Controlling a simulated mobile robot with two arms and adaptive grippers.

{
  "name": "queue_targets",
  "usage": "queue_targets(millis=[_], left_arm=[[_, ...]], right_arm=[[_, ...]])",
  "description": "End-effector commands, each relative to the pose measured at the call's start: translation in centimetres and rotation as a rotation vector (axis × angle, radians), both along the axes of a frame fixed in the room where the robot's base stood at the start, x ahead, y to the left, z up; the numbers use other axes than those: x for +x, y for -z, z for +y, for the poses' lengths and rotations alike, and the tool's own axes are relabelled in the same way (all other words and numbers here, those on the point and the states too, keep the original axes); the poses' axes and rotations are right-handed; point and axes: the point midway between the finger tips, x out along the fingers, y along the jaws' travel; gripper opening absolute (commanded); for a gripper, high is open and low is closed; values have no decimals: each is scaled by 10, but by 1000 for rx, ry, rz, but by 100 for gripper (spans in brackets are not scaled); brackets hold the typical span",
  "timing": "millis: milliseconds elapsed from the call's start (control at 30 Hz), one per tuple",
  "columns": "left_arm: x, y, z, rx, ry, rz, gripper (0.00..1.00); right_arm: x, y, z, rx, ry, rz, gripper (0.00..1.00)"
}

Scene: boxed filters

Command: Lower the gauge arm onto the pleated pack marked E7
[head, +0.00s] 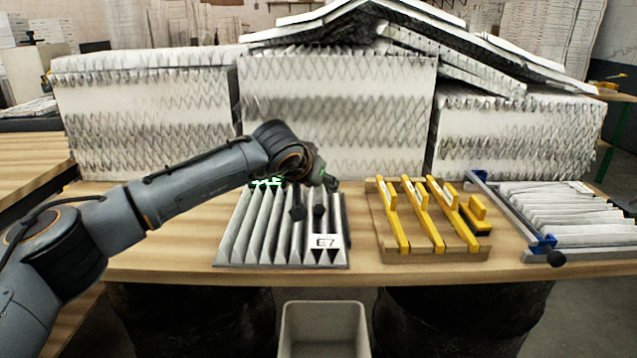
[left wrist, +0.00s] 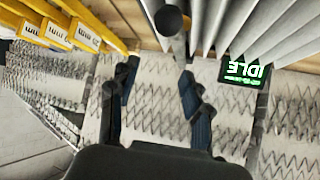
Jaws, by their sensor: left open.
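The pleated pack (head: 262,232) marked E7 lies on the table, grey, with its pleats running front to back. Its white E7 label (head: 325,241) is at the front right corner. My right gripper is not in view.
A wooden board (head: 385,248) with several yellow pieces (head: 421,215) stands right of the pack. A blue-cornered clamp frame (head: 510,220) with a white pleated filter is further right. Large stacked filters (head: 335,110) wall off the back. A pale bin (head: 322,312) is below the front edge.

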Motion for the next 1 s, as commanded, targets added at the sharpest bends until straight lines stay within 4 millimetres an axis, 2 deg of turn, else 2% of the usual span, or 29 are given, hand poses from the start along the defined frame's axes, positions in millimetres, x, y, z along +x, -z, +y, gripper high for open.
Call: queue_targets(millis=[233, 500, 700, 1000], left_arm=[[-13, -15, 6, 1, 1, -6, 49], [-54, -51, 23, 0, 1, -4, 49], [-76, -70, 31, 0, 0, -1, 49], [-85, -76, 34, 0, 1, 2, 49]], right_arm=[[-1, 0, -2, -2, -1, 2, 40], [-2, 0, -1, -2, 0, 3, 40], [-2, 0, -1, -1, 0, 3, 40], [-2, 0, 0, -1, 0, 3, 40]])
